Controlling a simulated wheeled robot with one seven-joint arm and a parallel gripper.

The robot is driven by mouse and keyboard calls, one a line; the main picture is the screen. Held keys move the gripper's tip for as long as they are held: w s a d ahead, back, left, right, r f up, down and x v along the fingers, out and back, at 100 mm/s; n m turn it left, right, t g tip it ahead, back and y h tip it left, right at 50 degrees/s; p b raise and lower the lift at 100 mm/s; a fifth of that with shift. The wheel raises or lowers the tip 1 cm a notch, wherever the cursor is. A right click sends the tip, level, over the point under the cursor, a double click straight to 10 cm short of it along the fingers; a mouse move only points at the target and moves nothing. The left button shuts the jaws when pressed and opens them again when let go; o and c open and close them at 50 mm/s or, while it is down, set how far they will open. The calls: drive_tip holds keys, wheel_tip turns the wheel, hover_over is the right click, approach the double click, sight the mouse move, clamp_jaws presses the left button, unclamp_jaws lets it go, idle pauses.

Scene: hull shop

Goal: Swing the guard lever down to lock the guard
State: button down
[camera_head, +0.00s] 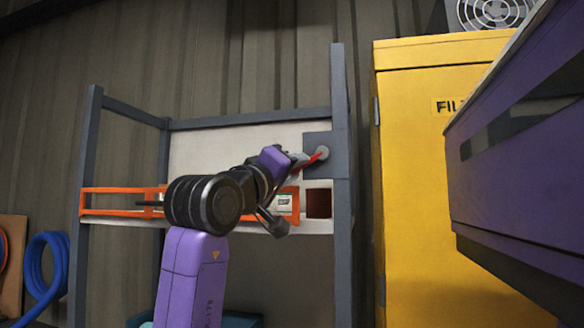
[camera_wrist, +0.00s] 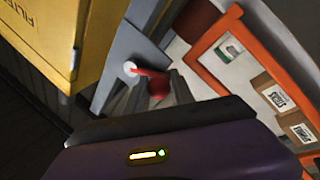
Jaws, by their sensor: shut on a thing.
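The red guard lever (camera_head: 313,159) runs from a round pale pivot (camera_head: 323,152) on a grey plate at the shelf's right post. It points left and slightly down toward my gripper (camera_head: 300,161). In the wrist view the lever (camera_wrist: 152,74) ends in a round red knob between my gripper's fingers (camera_wrist: 160,92). My gripper is shut on the lever; the dark wrist body hides part of the fingers. The orange guard frame (camera_head: 108,190) lies across the shelf front and also shows in the wrist view (camera_wrist: 207,50).
Cartons (camera_wrist: 274,92) sit behind the guard on the shelf. A dark red square socket (camera_head: 319,204) is below the pivot. A yellow cabinet (camera_head: 430,180) stands right of the shelf, and a purple overhead body (camera_head: 510,190) juts in from the right. A blue hose (camera_head: 35,265) hangs at left.

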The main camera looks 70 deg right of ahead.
drive_tip(key=shift+s+n, duration=0.25)
drive_tip(key=shift+n, duration=0.05)
drive_tip(key=shift+r, duration=0.1)
drive_tip(key=c, duration=1.2)
unclamp_jaws()
drive_tip(key=shift+a, duration=0.1)
drive_tip(key=shift+o, duration=0.2)
drive_tip(key=shift+w, duration=0.1)
drive_tip(key=shift+w+a+f, duration=0.15)
drive_tip(key=shift+a+f, duration=0.2)
drive_tip(key=shift+a, duration=0.05)
drive_tip(key=s+b+v, duration=0.1)
drive_tip(key=b+v, duration=0.1)
drive_tip(key=v, duration=0.4)
drive_tip(key=shift+w+a, duration=0.35)
drive_tip(key=shift+w, duration=0.1)
drive_tip(key=shift+f, duration=0.1)
